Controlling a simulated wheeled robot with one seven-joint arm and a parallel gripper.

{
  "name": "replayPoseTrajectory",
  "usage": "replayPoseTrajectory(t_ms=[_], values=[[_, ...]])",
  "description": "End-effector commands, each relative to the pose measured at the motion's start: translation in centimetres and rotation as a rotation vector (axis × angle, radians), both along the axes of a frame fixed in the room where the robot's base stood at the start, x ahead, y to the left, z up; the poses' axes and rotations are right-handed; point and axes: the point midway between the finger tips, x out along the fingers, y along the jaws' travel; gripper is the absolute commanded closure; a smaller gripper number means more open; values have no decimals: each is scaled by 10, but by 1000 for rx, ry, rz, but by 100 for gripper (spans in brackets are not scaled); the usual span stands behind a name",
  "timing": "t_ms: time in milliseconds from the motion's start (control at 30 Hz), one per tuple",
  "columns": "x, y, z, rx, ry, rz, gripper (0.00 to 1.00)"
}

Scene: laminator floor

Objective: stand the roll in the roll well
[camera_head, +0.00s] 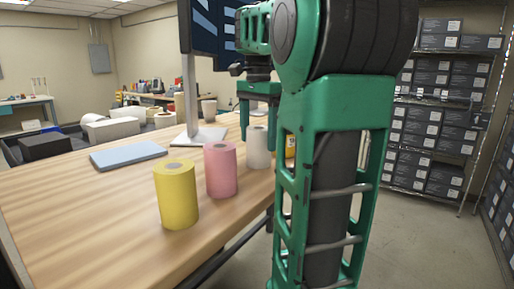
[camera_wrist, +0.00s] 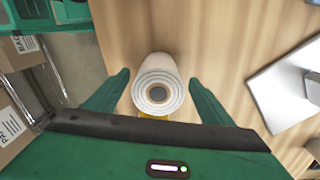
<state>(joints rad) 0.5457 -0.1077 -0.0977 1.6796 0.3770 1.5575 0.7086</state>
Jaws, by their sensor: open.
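A white roll (camera_head: 258,148) stands upright on the wooden table. A pink roll (camera_head: 221,170) and a yellow roll (camera_head: 176,195) stand upright nearer the camera. My gripper (camera_head: 258,118) is open and points down over the white roll. In the wrist view the white roll (camera_wrist: 157,82) shows its ringed end and dark core between the two green fingers of my gripper (camera_wrist: 159,80), with a gap on each side. A bit of something yellow (camera_wrist: 153,117) shows just below the white roll, mostly hidden by my gripper. I cannot make out a roll well.
A blue-grey flat slab (camera_head: 128,154) lies on the table (camera_head: 90,210) at left. A monitor stand (camera_head: 200,137) rises behind the rolls. Shelves of dark boxes (camera_head: 433,105) stand at right. The table's front left is clear.

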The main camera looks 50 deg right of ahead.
Motion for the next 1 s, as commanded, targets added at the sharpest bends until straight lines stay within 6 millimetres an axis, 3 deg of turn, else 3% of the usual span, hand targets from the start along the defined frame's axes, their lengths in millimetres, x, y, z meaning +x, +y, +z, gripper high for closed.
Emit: replayPoseTrajectory(t_ms=[667, 867, 1000], values=[[1, 0, -9, 2, -1, 0, 24], [1, 1, -9, 2, -1, 0, 72], [1, 1, -9, 2, -1, 0, 79]])
